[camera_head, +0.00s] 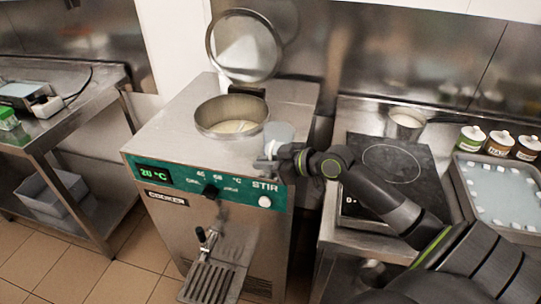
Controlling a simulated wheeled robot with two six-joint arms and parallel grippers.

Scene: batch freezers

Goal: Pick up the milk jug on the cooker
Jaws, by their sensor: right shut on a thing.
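My right gripper (280,156) is shut on a pale grey jug (279,132), which looks like the milk jug. The jug is over the right front of the steel machine's top, beside the open round vat (231,117). The gripper partly covers the jug, and I cannot tell whether its base touches the top. The vat holds something pale, and its round lid (245,47) stands open behind it. The machine's green front panel (164,176) shows a lit temperature and a STIR label. My left gripper is not in view.
Right of the machine is a black hob (392,163), with a small steel pot (405,123) behind it. Lidded tubs (471,138) and a tray (462,189) of white pieces are at the far right. A steel table (70,127) stands at the left.

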